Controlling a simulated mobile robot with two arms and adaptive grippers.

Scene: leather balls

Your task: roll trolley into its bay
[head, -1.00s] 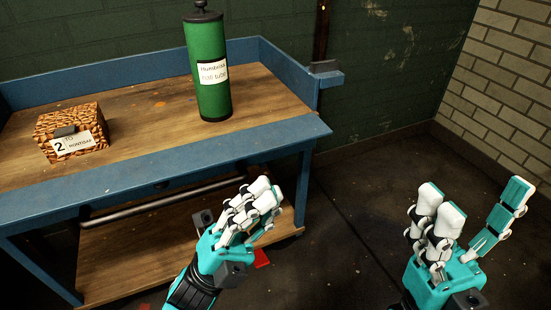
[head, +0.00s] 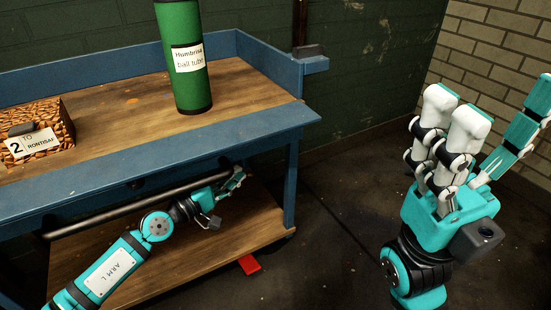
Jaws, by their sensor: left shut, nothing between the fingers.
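The trolley is a blue frame (head: 160,152) with a wooden top and a lower wooden shelf (head: 235,222). A dark push bar (head: 105,211) runs along its near side. My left gripper (head: 236,181) is shut and empty, by the right end of the bar below the blue top edge. Whether it touches the bar I cannot tell. My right gripper (head: 497,125) is open, fingers up, in free space right of the trolley. A bay marking is not clearly visible.
A green ball tube (head: 184,80) stands on the trolley top, and a patterned box (head: 62,121) labelled 2 sits at the left. A red piece (head: 249,264) is low by the near right leg. A brick wall is at the right; dark floor between is clear.

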